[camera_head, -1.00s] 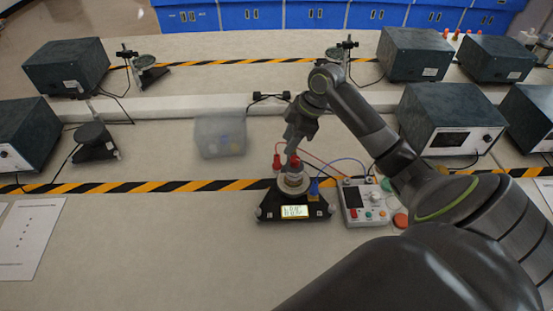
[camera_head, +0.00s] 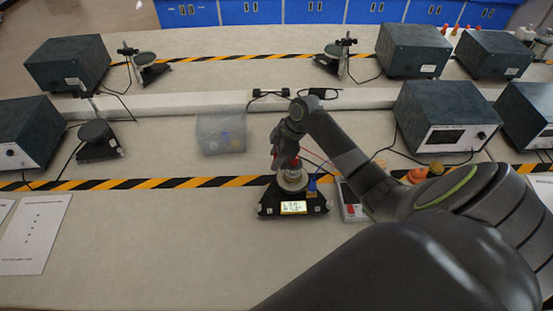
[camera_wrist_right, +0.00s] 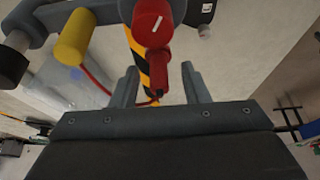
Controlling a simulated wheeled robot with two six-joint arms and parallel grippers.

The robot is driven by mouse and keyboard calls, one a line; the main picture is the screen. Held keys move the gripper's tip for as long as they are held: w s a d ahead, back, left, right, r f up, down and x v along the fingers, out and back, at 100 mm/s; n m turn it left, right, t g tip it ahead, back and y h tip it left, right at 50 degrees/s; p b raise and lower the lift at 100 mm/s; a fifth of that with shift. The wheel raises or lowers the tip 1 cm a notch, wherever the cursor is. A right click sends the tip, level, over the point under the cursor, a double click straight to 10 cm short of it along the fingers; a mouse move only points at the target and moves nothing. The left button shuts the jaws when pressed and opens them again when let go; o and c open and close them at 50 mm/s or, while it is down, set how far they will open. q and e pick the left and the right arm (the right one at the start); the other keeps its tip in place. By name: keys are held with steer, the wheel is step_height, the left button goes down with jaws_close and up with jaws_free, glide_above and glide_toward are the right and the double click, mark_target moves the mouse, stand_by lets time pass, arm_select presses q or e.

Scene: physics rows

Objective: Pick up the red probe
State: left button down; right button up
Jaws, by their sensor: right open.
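The red probe (camera_wrist_right: 153,62) shows large in the right wrist view, with a rounded red end at the top and a red wire at its lower end. My right gripper (camera_wrist_right: 158,86) is open, and the probe's lower part lies between its two fingers without visible contact. In the head view the right gripper (camera_head: 284,158) points down over the black device (camera_head: 292,198) with a lit display. A bit of red (camera_head: 297,163) shows beside the fingers; the gripper hides most of the probe there. My left gripper is not in view.
A yellow cylinder (camera_wrist_right: 72,38) is left of the probe in the wrist view. A control box (camera_head: 350,203) stands right of the device, partly behind my arm. A clear bin (camera_head: 220,134) stands to the left.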

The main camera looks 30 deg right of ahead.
steer(key=shift+c, duration=0.2)
jaws_close()
